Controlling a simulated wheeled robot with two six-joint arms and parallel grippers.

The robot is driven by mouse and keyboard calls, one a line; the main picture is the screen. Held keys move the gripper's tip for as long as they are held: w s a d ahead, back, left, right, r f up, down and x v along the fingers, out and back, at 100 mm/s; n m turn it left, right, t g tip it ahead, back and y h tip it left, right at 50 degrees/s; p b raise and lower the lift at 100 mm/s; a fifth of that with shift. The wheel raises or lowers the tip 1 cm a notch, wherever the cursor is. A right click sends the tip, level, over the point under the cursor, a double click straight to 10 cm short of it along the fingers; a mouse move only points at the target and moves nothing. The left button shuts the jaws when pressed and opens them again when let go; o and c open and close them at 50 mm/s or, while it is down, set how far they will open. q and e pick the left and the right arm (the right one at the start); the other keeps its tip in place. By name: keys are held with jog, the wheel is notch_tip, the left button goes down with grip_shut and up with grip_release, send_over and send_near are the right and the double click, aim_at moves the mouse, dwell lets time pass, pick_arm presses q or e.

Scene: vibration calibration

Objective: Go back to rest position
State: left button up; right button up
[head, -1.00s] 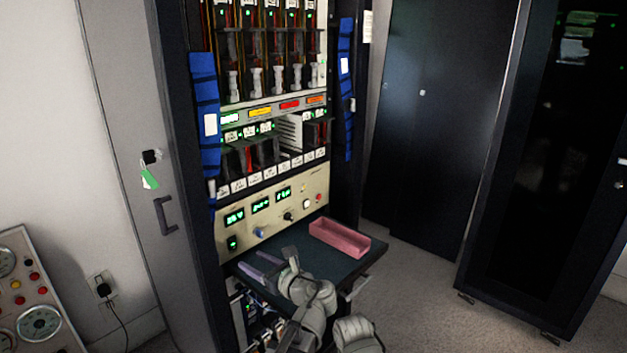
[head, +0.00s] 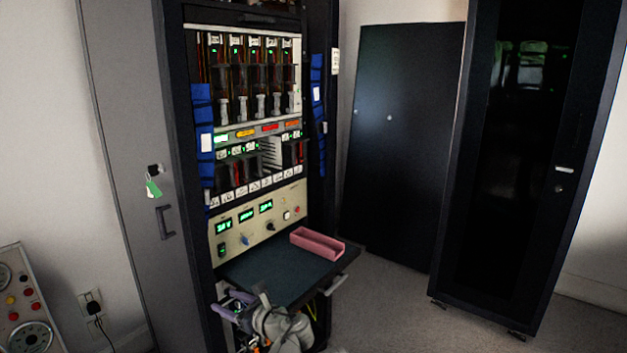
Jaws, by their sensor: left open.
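My left gripper (head: 232,305) is open and empty at the bottom of the head view. It is in front of the rack (head: 180,150), low by the left front edge of the pull-out shelf (head: 270,275). Part of my left arm shows behind it and the rest is cut off by the frame. My right gripper is not in view.
A pink open tray (head: 318,244) sits at the shelf's right. Above the shelf is a beige panel (head: 257,218) with green displays and knobs. A grey door (head: 125,150) with a green key tag stands at left. Carpet (head: 385,300) is clear at right.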

pick_arm(q)
jog(key=s+a+f+n+g+h, duration=0.3)
jog(key=s+f+n+g+h, duration=0.3)
jog(key=f+n, duration=0.6)
jog(key=s+d+f+n+g+h, duration=0.2)
jog(key=s+d+f+n+h, duration=0.4)
jog(key=s+n, duration=0.45)
jog(key=s+d+r+p, duration=0.1)
jog(key=d+r+p, duration=0.3)
jog(key=r+p, duration=0.4)
jog(key=s+d+r+m+g+p, duration=0.1)
jog(key=s+d+r+p, duration=0.1)
jog(key=r+p, duration=0.5)
jog(key=s+d+r+m+p, duration=0.1)
jog(key=d+r+p, duration=0.4)
jog(key=r+p, duration=0.3)
jog(key=shift+s+d+r+p, duration=0.3)
jog(key=shift+d+r+p, duration=0.05)
jog(key=shift+r, duration=0.15)
